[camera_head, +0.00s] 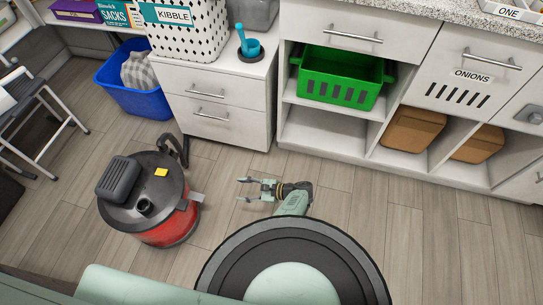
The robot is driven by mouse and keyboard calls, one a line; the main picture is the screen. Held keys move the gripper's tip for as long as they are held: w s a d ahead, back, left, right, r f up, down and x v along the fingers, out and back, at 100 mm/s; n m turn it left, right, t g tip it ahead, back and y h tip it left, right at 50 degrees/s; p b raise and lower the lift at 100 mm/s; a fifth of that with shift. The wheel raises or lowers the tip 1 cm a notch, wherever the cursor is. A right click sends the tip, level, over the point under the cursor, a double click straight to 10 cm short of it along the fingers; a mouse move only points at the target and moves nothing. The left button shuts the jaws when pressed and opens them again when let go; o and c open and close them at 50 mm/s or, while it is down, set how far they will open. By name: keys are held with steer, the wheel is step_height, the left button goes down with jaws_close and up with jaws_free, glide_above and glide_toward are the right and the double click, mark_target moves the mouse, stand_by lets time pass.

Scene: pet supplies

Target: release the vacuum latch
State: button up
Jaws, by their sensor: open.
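A red and black canister vacuum (176,227) stands upright on the floor at the lower left. Its dark lid carries a grey handle block and a yellow square. A small light grey latch (193,197) sticks out at the right side of the vacuum, near the lid's edge. A second latch is not visible from here. My gripper (241,190) is to the right of the vacuum, pointing left toward the latch. Its two fingers are apart with nothing between them, and a gap separates them from the latch.
A blue bin (140,102) with a cloth stands behind the vacuum. White drawers (218,110) and a shelf unit with a green crate (342,80) line the back. A folding step stool (45,120) stands at the left. The floor at the right (410,235) is clear.

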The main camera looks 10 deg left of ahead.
steer(key=w+d+r+n+t+h, duration=0.1)
steer(key=w+d+r+n+h, duration=0.1)
steer(key=w+d, duration=0.2)
steer(key=w+d+r+n+t+h, duration=0.1)
steer(key=w+d+r+n+h, duration=0.2)
steer(key=w, duration=0.6)
steer(key=shift+w+d+r+t+b, duration=0.15)
steer(key=shift+w+d+t+b, duration=0.2)
steer(key=shift+d, duration=0.25)
